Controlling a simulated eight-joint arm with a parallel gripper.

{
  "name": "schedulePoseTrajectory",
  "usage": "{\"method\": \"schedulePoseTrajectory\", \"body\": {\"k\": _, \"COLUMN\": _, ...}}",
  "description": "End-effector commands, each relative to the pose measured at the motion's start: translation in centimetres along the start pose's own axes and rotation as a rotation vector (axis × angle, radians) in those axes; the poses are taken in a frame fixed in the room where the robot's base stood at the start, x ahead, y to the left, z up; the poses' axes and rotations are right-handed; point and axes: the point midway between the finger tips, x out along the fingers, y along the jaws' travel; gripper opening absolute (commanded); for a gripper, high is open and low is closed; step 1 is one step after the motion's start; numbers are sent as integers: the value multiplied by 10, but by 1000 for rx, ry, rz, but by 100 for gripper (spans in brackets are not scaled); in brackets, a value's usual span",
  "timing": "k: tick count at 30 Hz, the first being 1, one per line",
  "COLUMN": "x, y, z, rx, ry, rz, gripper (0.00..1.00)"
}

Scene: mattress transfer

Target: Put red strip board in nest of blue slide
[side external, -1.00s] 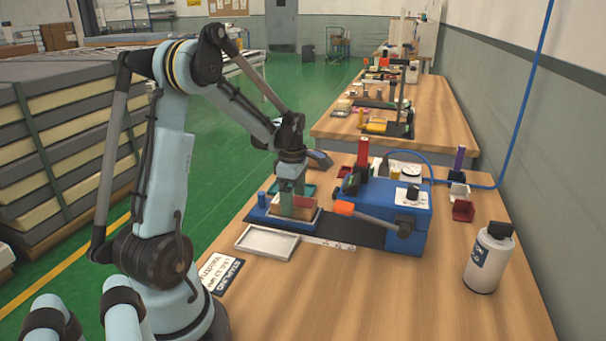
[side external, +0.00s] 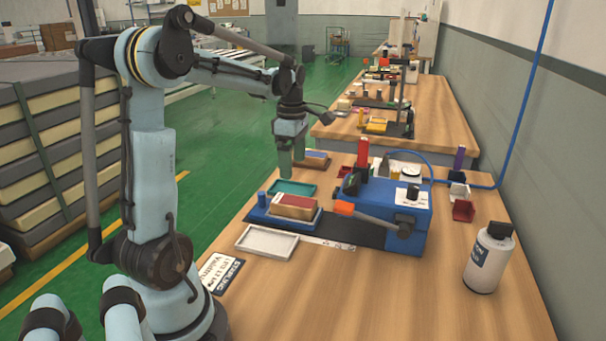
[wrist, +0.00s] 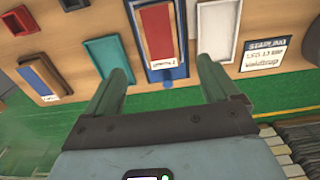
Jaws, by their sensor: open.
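The red strip board (side external: 298,201), with a tan side, lies in the tray-like nest of the blue slide (side external: 262,217). In the wrist view the red board (wrist: 157,32) shows inside the blue slide's rim (wrist: 181,72), with a small white label at its near end. It looks flat and lined up with the slide; whether it touches the bottom cannot be told. My gripper (side external: 291,172) is open and empty, raised above and behind the slide. In the wrist view its two green fingers (wrist: 163,72) are spread apart with nothing between them.
An empty white tray (side external: 267,243) lies in front of the slide and a teal tray (side external: 292,188) behind it. A white bottle (side external: 490,258) is at front right.

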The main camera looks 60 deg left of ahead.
Motion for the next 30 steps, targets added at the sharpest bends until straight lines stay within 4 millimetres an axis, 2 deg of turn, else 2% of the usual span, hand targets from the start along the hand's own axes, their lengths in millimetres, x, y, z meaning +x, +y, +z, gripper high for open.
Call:
{"method": "schedulePoseTrajectory", "body": {"k": 7, "x": -18, "y": -1, "z": 1, "rx": 11, "ry": 0, "rz": 2, "gripper": 89}}
{"method": "schedulePoseTrajectory", "body": {"k": 11, "x": -22, "y": -12, "z": 17, "rx": 151, "ry": -4, "rz": 38, "gripper": 89}}
{"method": "schedulePoseTrajectory", "body": {"k": 14, "x": -26, "y": -31, "z": 41, "rx": 398, "ry": -6, "rz": 103, "gripper": 89}}
{"method": "schedulePoseTrajectory", "body": {"k": 21, "x": -24, "y": -99, "z": 100, "rx": 1182, "ry": 40, "rz": 330, "gripper": 89}}
{"method": "schedulePoseTrajectory", "body": {"k": 27, "x": -11, "y": -154, "z": 132, "rx": 1790, "ry": 145, "rz": 536, "gripper": 89}}
{"method": "schedulePoseTrajectory", "body": {"k": 30, "x": -4, "y": -174, "z": 141, "rx": 2015, "ry": 207, "rz": 622, "gripper": 89}}
